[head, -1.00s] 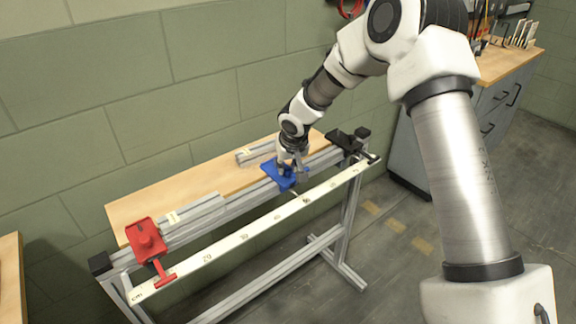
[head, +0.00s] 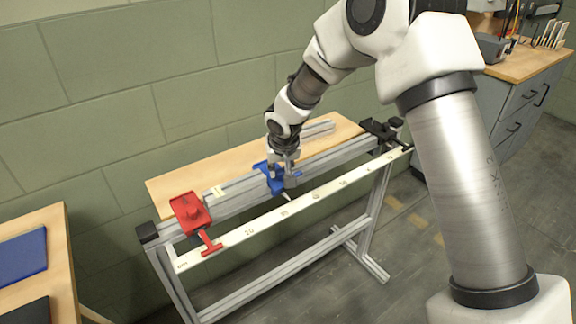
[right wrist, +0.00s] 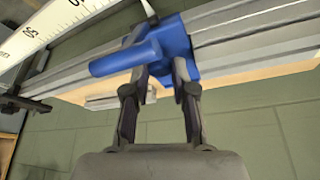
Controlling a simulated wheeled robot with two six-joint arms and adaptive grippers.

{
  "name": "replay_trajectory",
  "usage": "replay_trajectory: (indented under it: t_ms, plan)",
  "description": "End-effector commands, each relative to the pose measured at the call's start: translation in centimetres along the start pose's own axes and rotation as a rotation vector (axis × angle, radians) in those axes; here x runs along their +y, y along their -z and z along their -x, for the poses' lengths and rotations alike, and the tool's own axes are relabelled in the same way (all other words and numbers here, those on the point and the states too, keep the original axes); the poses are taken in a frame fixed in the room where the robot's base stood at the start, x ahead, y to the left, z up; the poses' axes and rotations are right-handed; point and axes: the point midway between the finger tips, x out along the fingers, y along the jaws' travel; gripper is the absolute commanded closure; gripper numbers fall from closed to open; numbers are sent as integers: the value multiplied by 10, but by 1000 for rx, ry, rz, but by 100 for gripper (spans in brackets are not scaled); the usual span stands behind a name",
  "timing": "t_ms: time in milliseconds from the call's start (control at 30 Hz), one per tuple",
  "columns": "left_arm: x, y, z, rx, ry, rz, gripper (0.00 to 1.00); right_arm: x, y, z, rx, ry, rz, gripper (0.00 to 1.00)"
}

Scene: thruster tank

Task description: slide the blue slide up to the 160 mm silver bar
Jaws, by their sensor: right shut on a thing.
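The blue slide (head: 266,170) sits on the long rail, left of its middle, in the head view. It also fills the top middle of the right wrist view (right wrist: 175,45), with its round blue handle toward the left. My right gripper (head: 285,170) is shut on the blue slide; in the right wrist view its fingers (right wrist: 160,75) reach up to the blue body. A silver bar (head: 238,188) with a pale label lies along the rail between the red stop and the blue slide. Its end is close to the slide; I cannot tell if they touch. The label is unreadable.
A red stop (head: 190,213) is at the rail's left end, a black block (head: 380,130) at its right end. A white ruler (head: 330,187) runs along the front. Another silver bar (head: 318,129) lies on the wooden board (head: 180,184) behind. A wooden table (head: 58,235) stands at left.

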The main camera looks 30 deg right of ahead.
Motion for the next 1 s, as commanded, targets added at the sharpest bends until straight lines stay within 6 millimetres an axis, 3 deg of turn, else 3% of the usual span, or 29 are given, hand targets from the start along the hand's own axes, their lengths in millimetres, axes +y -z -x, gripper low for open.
replay_trajectory:
  t_ms: [433,467,500,1000]
  plan:
    - [0,0,0,0,0,0,34,-6,-4,-1,-4,-1,-1,100]
    - [0,0,0,0,0,0,34,-6,-4,-1,-4,-1,-1,64]
    - [0,0,0,0,0,0,34,-6,-4,0,-4,-1,-1,50]
    - [0,0,0,0,0,0,34,-6,-2,1,0,1,-2,49]
